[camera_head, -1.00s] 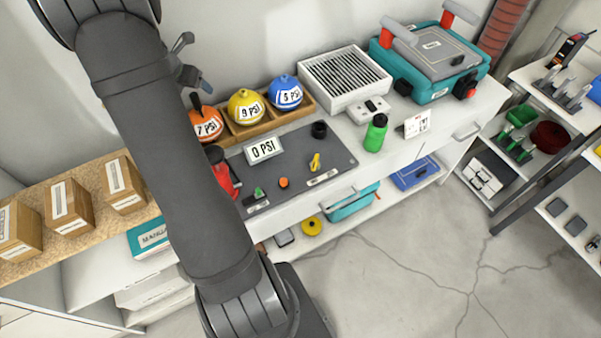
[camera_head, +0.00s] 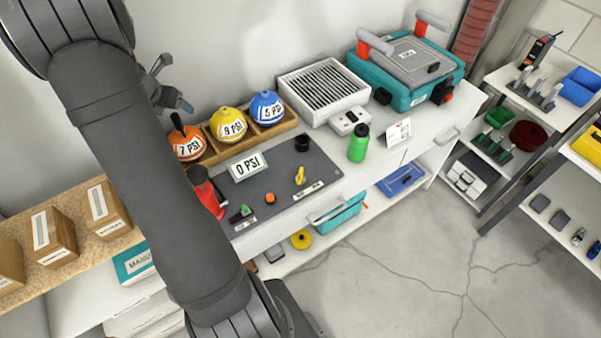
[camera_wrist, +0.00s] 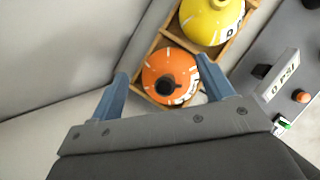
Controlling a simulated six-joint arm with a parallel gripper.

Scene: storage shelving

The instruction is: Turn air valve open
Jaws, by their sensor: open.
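A dark panel (camera_head: 283,160) lies on the white counter with a yellow lever-like handle (camera_head: 300,176), an orange button (camera_head: 270,198) and a green switch (camera_head: 240,214). The small labels are too small to read, so I cannot tell for certain which control is the air valve; the yellow handle looks like a valve. A sign (camera_head: 247,165) on the panel reads 0 PSI. My gripper (camera_head: 172,84) is open and empty by the wall, left of the panel. In the wrist view my gripper (camera_wrist: 163,74) is over the orange ball (camera_wrist: 168,76), apart from the panel.
A wooden tray (camera_head: 206,157) behind the panel holds orange, yellow (camera_head: 228,124) and blue (camera_head: 267,107) PSI balls. A red object (camera_head: 207,196) stands at the panel's left, partly behind my arm.

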